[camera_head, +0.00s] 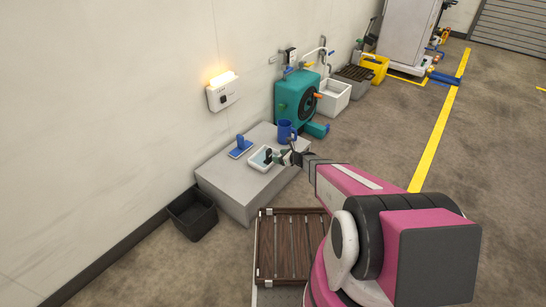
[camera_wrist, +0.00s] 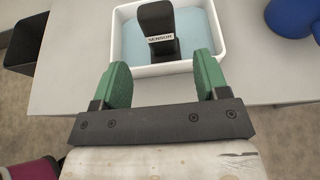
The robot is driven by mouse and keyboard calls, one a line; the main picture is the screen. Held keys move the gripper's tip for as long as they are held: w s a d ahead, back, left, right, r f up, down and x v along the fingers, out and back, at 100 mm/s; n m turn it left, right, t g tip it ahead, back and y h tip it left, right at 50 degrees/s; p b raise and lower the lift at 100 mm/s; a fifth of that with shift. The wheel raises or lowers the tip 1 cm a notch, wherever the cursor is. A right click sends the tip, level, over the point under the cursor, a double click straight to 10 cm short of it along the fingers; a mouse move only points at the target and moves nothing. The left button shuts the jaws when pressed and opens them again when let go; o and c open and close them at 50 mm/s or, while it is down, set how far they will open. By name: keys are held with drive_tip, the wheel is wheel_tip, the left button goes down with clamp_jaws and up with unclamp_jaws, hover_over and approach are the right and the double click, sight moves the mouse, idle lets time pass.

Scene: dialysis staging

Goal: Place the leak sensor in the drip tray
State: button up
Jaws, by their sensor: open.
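The leak sensor (camera_wrist: 157,28) is a black upright piece with a white label reading "SENSOR". It stands inside the white drip tray (camera_wrist: 225,15), on the tray's light blue floor. The tray (camera_head: 254,164) also shows in the head view on the grey block, with the dark sensor (camera_head: 268,155) in it. My gripper (camera_wrist: 163,78) has two green fingers, spread open and empty. The fingertips are at the tray's near edge, one on each side of the sensor's line and short of it. In the head view my gripper (camera_head: 285,158) is just right of the tray.
The grey block (camera_head: 229,186) has a blue mug (camera_head: 286,132) and a blue stand (camera_head: 240,147) on top. A dark open bin (camera_head: 192,213) is at its left. A wooden slatted pallet (camera_head: 285,247) lies in front. A teal machine (camera_head: 292,97) stands behind.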

drive_tip(key=s+d+r+n+g+h, duration=0.4)
drive_tip(key=s+d+r+n, duration=0.3)
drive_tip(key=s+r+n, duration=0.5)
drive_tip(key=s+d+r+n+g+h, duration=0.4)
drive_tip(key=s+d+r+n+h, duration=0.3)
drive_tip(key=s+r+n, duration=0.6)
drive_tip(key=s+d, duration=0.1)
drive_tip(key=s, duration=0.1)
drive_tip(key=shift+s, duration=0.35)
